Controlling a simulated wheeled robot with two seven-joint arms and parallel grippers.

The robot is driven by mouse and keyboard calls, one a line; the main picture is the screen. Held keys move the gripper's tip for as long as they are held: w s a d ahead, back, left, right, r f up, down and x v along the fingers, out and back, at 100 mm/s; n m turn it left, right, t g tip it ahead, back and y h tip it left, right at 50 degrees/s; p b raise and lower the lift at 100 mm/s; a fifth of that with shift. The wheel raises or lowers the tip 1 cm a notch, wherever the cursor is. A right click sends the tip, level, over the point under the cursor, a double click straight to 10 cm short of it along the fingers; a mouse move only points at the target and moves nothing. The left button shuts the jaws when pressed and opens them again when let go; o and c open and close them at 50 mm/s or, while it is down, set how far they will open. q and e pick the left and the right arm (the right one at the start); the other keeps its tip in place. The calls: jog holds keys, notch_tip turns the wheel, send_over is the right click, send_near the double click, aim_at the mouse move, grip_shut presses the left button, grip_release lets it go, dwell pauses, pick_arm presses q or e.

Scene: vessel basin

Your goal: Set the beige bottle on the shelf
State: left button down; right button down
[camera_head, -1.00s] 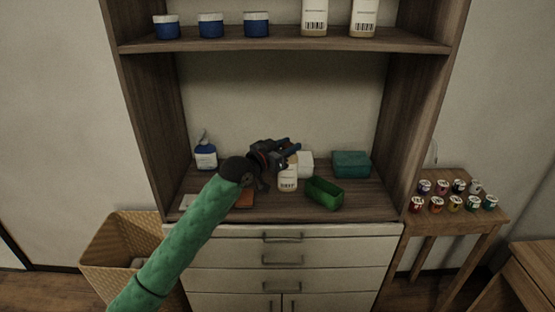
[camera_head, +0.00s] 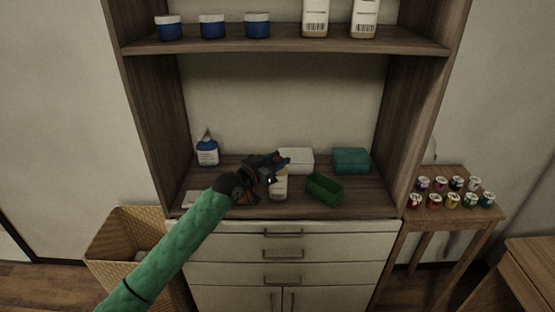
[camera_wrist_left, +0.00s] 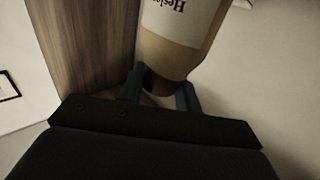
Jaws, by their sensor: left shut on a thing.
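In the left wrist view the bottle (camera_wrist_left: 182,40) fills the upper middle. My left gripper (camera_wrist_left: 160,90) is shut on its dark neck end there. I cannot tell whether its base touches the counter. The upper shelf (camera_head: 290,47) is above and carries two similar beige bottles (camera_head: 315,18) and three blue jars (camera_head: 212,27). My right gripper is not in view.
On the counter are a blue spray-like bottle (camera_head: 207,152), a white box (camera_head: 297,160), a teal box (camera_head: 351,161) and an open green bin (camera_head: 324,189). A wicker basket (camera_head: 118,240) stands at left. A side table (camera_head: 455,212) at right holds several small cups.

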pick_arm(q)
jog(key=c, duration=1.4)
grip_release()
jog(key=shift+f, duration=0.1)
jog(key=shift+c, duration=0.2)
jog(key=o, duration=0.4)
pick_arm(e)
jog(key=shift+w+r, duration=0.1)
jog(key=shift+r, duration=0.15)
pick_arm(q)
jog(key=shift+o, duration=0.2)
